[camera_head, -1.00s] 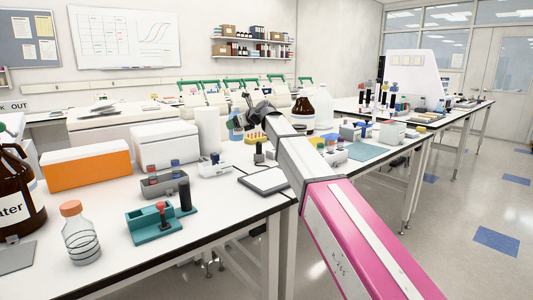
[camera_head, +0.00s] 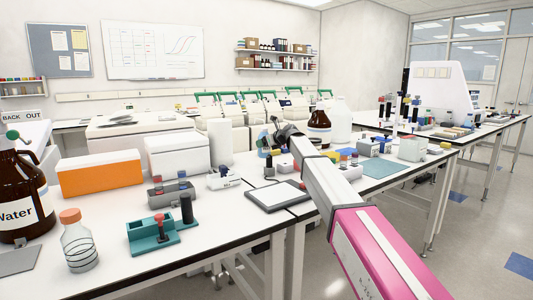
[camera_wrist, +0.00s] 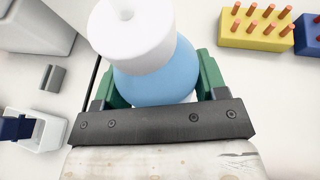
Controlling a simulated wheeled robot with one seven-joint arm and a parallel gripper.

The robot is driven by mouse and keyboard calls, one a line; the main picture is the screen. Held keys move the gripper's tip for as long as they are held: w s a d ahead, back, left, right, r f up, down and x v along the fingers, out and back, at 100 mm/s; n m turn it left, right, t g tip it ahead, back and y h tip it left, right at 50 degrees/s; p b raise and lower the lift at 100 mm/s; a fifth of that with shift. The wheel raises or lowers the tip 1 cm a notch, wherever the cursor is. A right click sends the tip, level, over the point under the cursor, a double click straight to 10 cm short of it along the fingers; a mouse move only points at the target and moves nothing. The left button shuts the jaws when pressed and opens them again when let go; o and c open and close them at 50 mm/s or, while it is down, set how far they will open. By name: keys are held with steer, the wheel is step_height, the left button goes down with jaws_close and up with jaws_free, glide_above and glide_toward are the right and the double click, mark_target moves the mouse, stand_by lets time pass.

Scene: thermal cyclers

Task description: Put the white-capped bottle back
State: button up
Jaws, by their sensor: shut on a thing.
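The white-capped bottle (camera_wrist: 155,78) has a light blue body and a white cap, and it fills the top middle of the wrist view. My gripper (camera_wrist: 155,95) has green fingers on either side of the bottle and is shut on it. The bottle's lower part is hidden by the gripper's dark bar. In the head view my gripper (camera_head: 272,143) is small and far off over the bench, and the bottle is mostly hidden there by my arm.
A yellow rack (camera_wrist: 255,28) with orange pegs stands right of the bottle. A tablet (camera_head: 277,196) lies on the near bench. A brown bottle (camera_head: 319,128) and white jug (camera_head: 341,120) stand behind my arm. An orange box (camera_head: 100,174) and clear orange-capped bottle (camera_head: 77,245) are at left.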

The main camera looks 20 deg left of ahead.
mark_target(266, 151)
steer(key=shift+w+d+f, duration=0.3)
steer(key=shift+w, duration=0.05)
steer(key=shift+f, duration=2)
steer(key=o, duration=0.7)
steer(key=shift+f, duration=0.1)
steer(key=shift+c, duration=0.2)
steer(key=v, duration=1.2)
